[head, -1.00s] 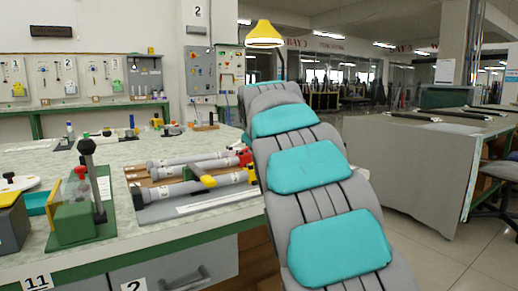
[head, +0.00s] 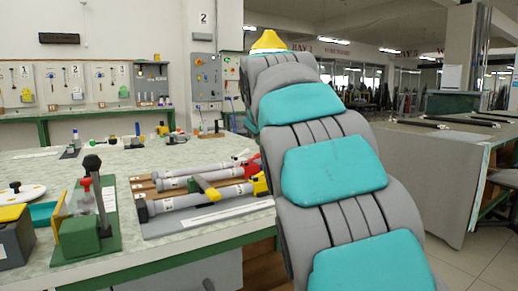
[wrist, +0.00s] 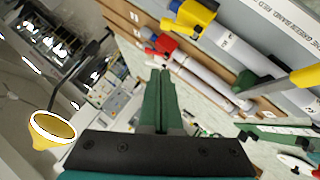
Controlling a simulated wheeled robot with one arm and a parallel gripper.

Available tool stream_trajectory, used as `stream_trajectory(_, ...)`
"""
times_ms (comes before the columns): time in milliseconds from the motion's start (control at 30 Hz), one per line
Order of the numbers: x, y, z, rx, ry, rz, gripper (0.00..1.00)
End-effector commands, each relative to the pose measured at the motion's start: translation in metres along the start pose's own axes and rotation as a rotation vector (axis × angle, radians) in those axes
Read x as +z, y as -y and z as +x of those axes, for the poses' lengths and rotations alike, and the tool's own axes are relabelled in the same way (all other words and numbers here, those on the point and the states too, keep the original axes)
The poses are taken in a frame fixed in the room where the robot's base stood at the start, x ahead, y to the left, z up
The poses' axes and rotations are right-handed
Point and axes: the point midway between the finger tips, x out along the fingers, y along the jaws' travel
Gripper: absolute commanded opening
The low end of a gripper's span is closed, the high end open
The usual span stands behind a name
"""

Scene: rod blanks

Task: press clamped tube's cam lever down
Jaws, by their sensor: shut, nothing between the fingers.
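A grey tube (head: 224,191) with a yellow end piece (head: 260,184) lies nearest on the bench fixture. A yellow lever (head: 206,187) crosses this tube at an angle, looking raised; it also shows in the wrist view (wrist: 292,80). Behind lies another grey tube (head: 205,174) with a red end piece (head: 251,166). The red piece shows in the wrist view (wrist: 162,45), just beyond the fingertips. My gripper (wrist: 161,75) has green fingers closed together and empty, apart from the lever. In the head view my gripper is hidden behind my arm.
A green stand with a black-knobbed post (head: 98,200) is left of the tubes on the bench (head: 60,170). A yellow lamp (wrist: 52,128) hangs at left in the wrist view. Another table (head: 420,160) stands at right.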

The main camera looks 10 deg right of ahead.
Motion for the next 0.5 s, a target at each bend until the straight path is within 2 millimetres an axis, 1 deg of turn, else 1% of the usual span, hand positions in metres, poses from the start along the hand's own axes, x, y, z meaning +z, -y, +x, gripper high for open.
stream_trajectory(33,-0.001,-0.002,-0.012,0.002,-0.004,0.0,0.0)
stream_trajectory(100,0.0,-0.004,-0.025,0.001,-0.002,0.0,0.0)
stream_trajectory(200,0.0,-0.006,-0.036,0.002,-0.002,0.0,0.0)
stream_trajectory(300,0.0,-0.007,-0.041,0.002,-0.002,0.0,0.0)
stream_trajectory(500,0.0,-0.006,-0.041,0.001,0.0,0.0,0.0)
